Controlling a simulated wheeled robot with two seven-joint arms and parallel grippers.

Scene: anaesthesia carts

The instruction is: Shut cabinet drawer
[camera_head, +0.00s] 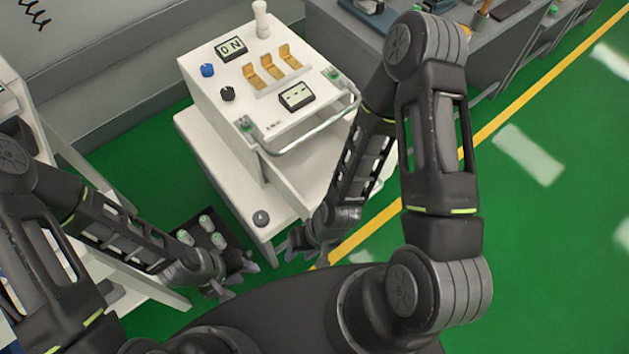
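A white anaesthesia cart (225,115) stands in the middle of the view, with a metal rail handle (318,133) along its front edge. Below the rail a white drawer (305,182) sticks out from the cart's front; my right forearm hides part of it. My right gripper (306,255) is just below the drawer's near end, with its fingers apart and nothing seen between them. I cannot tell whether it touches the drawer. My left gripper (238,281) is lower left of the cart, fingers apart and empty, beside a dark tray.
The dark tray (207,232) holds several small capped vials at the left. A white shelf unit (60,150) stands along the left edge. Grey workbenches (345,35) with tools line the back right. Green floor (545,215) with a yellow line lies open on the right.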

